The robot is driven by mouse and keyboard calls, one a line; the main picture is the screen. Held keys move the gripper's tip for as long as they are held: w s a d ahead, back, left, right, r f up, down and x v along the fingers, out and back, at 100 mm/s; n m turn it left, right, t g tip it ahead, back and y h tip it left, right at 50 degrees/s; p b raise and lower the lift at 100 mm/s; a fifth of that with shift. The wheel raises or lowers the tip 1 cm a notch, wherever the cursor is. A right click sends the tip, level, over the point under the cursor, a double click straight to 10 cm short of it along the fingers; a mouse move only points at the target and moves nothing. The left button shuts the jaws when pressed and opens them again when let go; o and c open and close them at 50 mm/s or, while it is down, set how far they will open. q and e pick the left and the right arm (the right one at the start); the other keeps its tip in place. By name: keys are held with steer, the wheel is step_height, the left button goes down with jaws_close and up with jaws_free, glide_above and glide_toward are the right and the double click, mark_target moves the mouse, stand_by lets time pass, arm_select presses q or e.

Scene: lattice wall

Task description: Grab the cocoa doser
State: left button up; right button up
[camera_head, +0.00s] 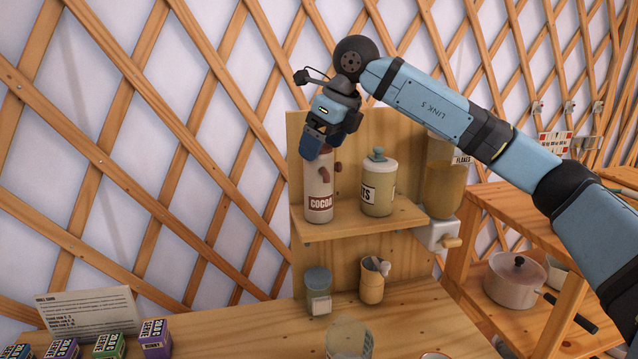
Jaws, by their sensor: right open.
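The cocoa doser (319,186) is a tall pale bottle with a dark red "COCOA" label. It stands upright at the left end of the wooden shelf (345,226). My right gripper (318,148) comes in from the upper right and points down at the top of the doser. Its fingers cover the doser's top, so I cannot see whether they touch it. The right gripper is open. My left gripper is not in view.
A cream jar (377,187) stands close right of the doser, then a flakes dispenser (446,175). Below are a lidded jar (318,290) and a wooden cup (372,282). Small boxes (155,338) sit lower left. A pot (514,280) stands on the right shelf.

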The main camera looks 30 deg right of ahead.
steer(key=shift+x, duration=1.1)
steer(key=shift+w, duration=0.1)
steer(key=c, duration=1.4)
steer(key=shift+o, duration=0.2)
steer(key=shift+r, duration=0.1)
